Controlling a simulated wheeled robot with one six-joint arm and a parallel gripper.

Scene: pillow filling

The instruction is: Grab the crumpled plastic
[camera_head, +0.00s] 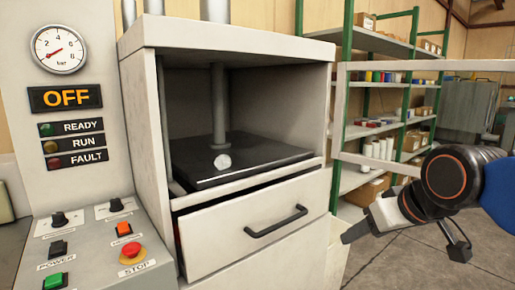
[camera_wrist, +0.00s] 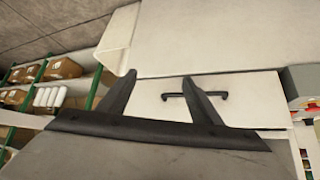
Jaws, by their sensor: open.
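My gripper (camera_head: 350,236) is outside the machine, to the right of the drawer and lower than the plate. In the wrist view my gripper (camera_wrist: 160,86) shows two dark fingers set wide apart with nothing between them. The plastic does not show in the wrist view.
A drawer (camera_head: 200,232) with a black handle (camera_head: 276,221) stands slightly open below the plate. A clear door panel with a pale frame (camera_head: 425,66) swings out at the right. The control panel (camera_head: 100,240) is at left, shelves (camera_head: 385,85) behind.

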